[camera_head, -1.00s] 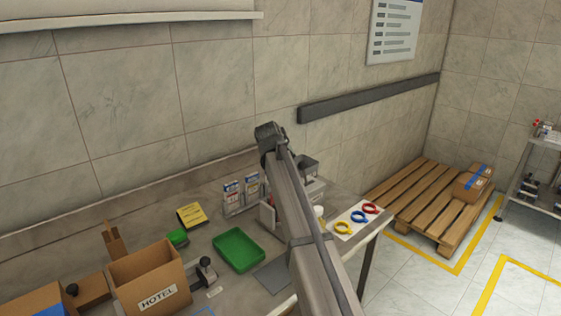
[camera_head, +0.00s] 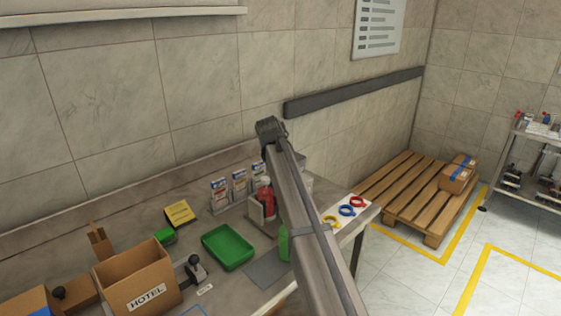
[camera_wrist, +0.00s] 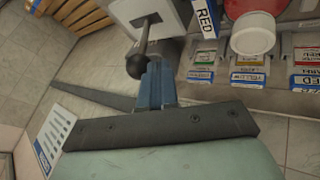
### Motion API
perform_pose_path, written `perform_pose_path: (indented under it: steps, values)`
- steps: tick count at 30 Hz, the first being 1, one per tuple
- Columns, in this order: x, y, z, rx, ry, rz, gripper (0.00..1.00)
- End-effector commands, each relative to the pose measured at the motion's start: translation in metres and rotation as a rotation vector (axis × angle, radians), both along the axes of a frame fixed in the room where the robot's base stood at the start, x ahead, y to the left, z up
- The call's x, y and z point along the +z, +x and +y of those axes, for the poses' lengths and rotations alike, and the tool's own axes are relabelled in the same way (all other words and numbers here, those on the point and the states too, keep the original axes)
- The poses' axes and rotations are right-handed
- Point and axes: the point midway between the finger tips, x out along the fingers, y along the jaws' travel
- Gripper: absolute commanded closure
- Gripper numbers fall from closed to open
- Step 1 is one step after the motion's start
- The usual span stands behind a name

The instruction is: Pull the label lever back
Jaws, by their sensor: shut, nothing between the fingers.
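In the wrist view, a black ball knob (camera_wrist: 137,66) sits on a thin dark rod that rises toward a pale plate (camera_wrist: 140,16); it looks like the label lever. My gripper (camera_wrist: 157,70) has its blue fingers shut and empty. The fingertips are right beside the knob, on its right; I cannot tell whether they touch it. In the head view, my arm hides the gripper and the lever.
A red-and-white container (camera_wrist: 253,35) and several labelled packets (camera_wrist: 246,72) stand close right of my fingers. On the bench are a green tray (camera_head: 228,247), a HOTEL carton (camera_head: 137,277), a red bottle (camera_head: 265,196) and coloured rings (camera_head: 347,210).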

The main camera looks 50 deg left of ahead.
Motion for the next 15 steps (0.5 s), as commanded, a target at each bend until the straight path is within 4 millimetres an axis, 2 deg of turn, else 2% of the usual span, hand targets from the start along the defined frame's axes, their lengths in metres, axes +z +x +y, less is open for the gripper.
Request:
perform_pose_path:
  steps: [15]
  values:
    - [0.011, 0.019, 0.001, -0.002, 0.001, 0.116, 1.00]
